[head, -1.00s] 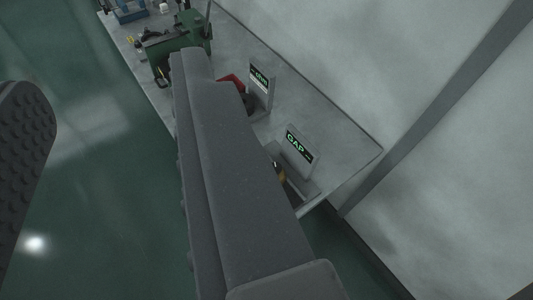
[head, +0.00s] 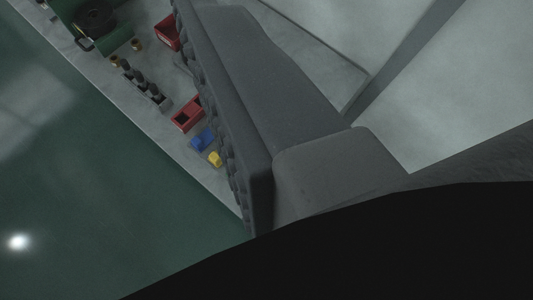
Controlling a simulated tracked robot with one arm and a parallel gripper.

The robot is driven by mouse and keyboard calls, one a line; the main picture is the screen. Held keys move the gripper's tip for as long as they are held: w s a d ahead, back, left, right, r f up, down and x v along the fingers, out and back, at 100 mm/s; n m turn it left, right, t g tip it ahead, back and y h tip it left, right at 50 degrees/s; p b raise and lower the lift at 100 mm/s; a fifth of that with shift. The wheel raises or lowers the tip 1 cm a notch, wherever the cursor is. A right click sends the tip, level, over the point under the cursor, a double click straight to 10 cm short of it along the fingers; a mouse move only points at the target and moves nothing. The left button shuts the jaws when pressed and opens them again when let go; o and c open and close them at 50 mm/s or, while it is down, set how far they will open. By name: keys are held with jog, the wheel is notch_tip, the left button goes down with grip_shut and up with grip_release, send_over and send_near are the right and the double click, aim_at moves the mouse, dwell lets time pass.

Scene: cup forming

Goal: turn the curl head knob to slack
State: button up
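No knob that I can make out as the curl head knob shows in the head view. A green machine (head: 118,32) with a dark round part (head: 95,18) stands on the bench at the top left, cut off by the frame edge. I cannot tell whether it is the curl head. One grey finger of my gripper (head: 250,95) runs up the middle, its studded face toward the left with nothing against it. The other finger is out of view. The finger hides part of the bench, and a black shape fills the bottom.
On the grey bench (head: 185,75) are a red bin (head: 166,31), a row of dark pegs (head: 145,85), a red box (head: 187,114), a blue part (head: 202,140), a yellow part (head: 215,159) and small brass pieces (head: 137,45). Clear green floor (head: 90,160) lies left; a pale wall stands right.

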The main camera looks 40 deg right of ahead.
jog(key=w+d+f+m+g+h+b, duration=0.25)
jog(key=w+f+b, duration=0.2)
jog(key=f, duration=1.05)
jog(key=w+d+f+m+g+h+b, duration=0.1)
jog(key=w+d+f+m+g+b, duration=0.3)
jog(key=f, duration=1)
jog(key=w+d+f+m+g+h+b, duration=0.1)
jog(key=w+d+f+m+g+b, duration=0.25)
jog(key=f, duration=1.15)
jog(key=w+d+f+b, duration=0.1)
jog(key=d+f, duration=0.1)
jog(key=f, duration=0.1)
jog(key=w+d+f+n+t+b, duration=0.1)
jog(key=w+d+f+b, duration=0.1)
jog(key=d+f, duration=0.1)
jog(key=w+d+f+n+t+b, duration=0.1)
jog(key=w+d+f+b, duration=0.1)
jog(key=d+f, duration=0.1)
